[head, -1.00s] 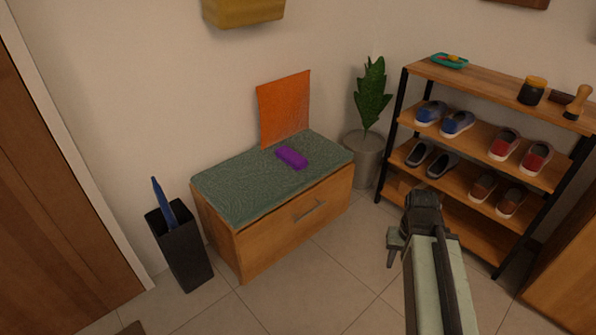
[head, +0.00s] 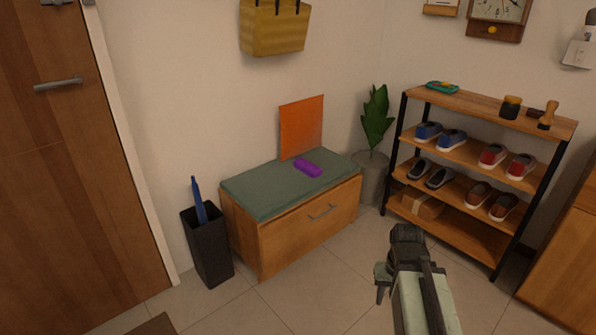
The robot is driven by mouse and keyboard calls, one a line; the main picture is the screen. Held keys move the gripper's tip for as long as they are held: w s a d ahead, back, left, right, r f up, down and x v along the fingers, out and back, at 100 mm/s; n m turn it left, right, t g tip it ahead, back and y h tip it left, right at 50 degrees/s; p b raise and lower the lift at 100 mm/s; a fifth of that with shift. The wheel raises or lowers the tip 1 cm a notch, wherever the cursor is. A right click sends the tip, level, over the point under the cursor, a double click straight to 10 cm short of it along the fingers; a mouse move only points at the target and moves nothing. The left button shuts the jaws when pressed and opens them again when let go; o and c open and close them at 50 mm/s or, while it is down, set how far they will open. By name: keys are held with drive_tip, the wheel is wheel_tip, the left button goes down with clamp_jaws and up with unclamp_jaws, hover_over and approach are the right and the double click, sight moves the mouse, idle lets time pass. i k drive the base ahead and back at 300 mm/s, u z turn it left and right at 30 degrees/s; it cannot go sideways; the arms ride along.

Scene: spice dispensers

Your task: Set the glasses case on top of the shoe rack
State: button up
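A small purple case (head: 307,168), which looks like the glasses case, lies on the green cushion of the wooden storage bench (head: 285,235). The shoe rack (head: 455,109) stands at the right, with a wooden top and black metal posts. Its top holds a teal tray at the left end and a dark jar and a wooden brush at the right. My gripper (head: 381,284) shows low at centre right, over the floor in the picture, apart from the case and the rack. Its fingers are seen from behind, so I cannot tell their opening.
An orange sheet (head: 301,127) stands behind the case against the wall. A potted plant (head: 375,125) stands between bench and rack. A black umbrella stand (head: 207,248) is left of the bench. Several shoes fill the rack's shelves. The tiled floor before the bench is clear.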

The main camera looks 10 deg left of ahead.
sight(482, 107)
drive_tip(key=u, duration=1.2)
drive_tip(key=i, duration=1.65)
drive_tip(key=z, duration=0.05)
